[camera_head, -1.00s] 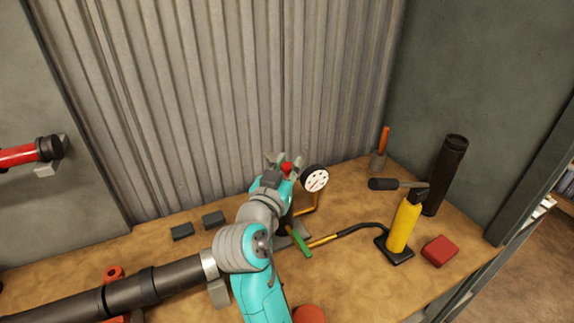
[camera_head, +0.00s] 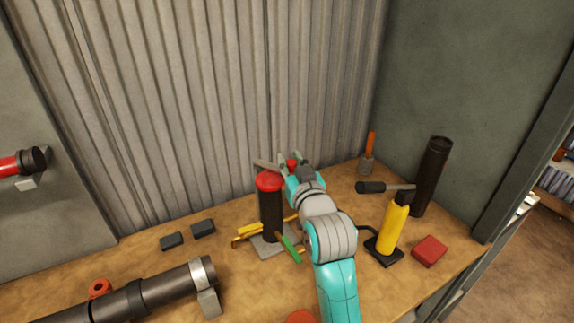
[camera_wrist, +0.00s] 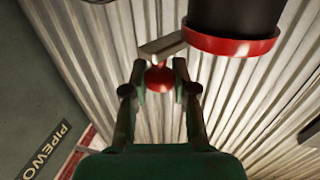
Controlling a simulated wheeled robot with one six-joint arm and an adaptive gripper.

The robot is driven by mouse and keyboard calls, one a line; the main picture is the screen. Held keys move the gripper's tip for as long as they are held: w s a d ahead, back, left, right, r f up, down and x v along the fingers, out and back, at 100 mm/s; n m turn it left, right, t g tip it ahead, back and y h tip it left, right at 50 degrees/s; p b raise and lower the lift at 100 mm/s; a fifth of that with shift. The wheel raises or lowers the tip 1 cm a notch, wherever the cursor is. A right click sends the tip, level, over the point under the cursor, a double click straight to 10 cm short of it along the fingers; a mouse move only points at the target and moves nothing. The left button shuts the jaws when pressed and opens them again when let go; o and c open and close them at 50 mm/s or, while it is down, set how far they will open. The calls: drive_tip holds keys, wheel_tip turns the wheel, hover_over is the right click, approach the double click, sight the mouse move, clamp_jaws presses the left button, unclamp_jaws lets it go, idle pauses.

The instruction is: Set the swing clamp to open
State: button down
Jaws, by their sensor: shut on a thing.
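The swing clamp seems to be the dark upright cylinder (camera_head: 270,212) with a red top, on a grey base plate. A short grey bar (camera_head: 265,166) at its top points toward my gripper (camera_head: 293,160). In the wrist view the bar (camera_wrist: 163,46) runs from beside the red rim (camera_wrist: 232,46) to a red ball knob (camera_wrist: 160,78). My gripper (camera_wrist: 158,74) has its fingers on both sides of this knob and is shut on it. The knob also shows between the fingers in the head view (camera_head: 292,164). No open or shut marking is visible.
A green handle (camera_head: 290,248) sticks out low beside the cylinder. A yellow pump (camera_head: 393,228), a red block (camera_head: 429,250) and a black tube (camera_head: 432,178) stand right. A dark pipe (camera_head: 150,295) lies front left. The corrugated wall (camera_head: 190,110) is close behind.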

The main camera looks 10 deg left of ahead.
drive_tip(key=shift+w+d+n+g+y, duration=0.25)
drive_tip(key=shift+w+n+g+y, duration=0.4)
drive_tip(key=shift+y, duration=0.35)
drive_tip(key=c, duration=0.9)
unclamp_jaws()
drive_tip(key=shift+c, duration=0.2)
drive_tip(key=v, duration=1.2)
drive_tip(key=shift+f, duration=0.25)
